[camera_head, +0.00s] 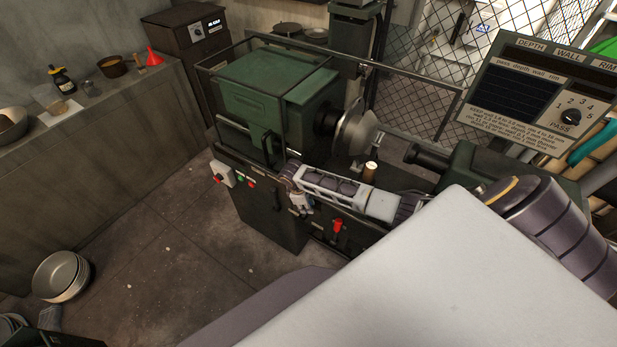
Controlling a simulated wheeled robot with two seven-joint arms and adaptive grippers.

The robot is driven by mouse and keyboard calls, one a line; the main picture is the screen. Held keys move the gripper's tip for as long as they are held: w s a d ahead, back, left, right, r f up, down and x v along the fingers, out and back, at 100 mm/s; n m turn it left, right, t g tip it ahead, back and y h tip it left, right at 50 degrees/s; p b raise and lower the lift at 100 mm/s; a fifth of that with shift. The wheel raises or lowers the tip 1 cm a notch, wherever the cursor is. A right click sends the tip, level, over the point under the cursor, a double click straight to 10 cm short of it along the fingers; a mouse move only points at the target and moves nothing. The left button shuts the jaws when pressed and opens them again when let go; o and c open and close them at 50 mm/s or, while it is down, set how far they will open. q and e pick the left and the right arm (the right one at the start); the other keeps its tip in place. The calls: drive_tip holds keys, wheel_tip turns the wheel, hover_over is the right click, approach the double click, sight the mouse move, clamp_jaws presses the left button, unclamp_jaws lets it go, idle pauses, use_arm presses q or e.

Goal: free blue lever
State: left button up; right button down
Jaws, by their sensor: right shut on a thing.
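My right gripper (302,204) is at the front of the green spinning lathe (268,98), low beside the headstock end of the bed. It is shut on what seems to be the blue lever, which the fingers hide; no blue of it shows clearly. My right forearm reaches there from the right along the lathe front. A red lever (337,227) stands to the right of the gripper, apart from it. My left gripper is out of view.
A metal bowl form (355,130) sits on the lathe spindle. A control box (222,173) with buttons is left of the gripper. A rail (405,78) surrounds the headstock. A gauge panel (515,88) stands at right.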

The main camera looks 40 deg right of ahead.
drive_tip(key=shift+w+a+g, duration=0.1)
drive_tip(key=shift+w+g, duration=0.1)
drive_tip(key=shift+g, duration=0.1)
drive_tip(key=c, duration=1.2)
unclamp_jaws()
drive_tip(key=shift+r, duration=0.2)
drive_tip(key=v, duration=1.1)
drive_tip(key=shift+a+r, duration=0.2)
drive_tip(key=shift+r, duration=0.1)
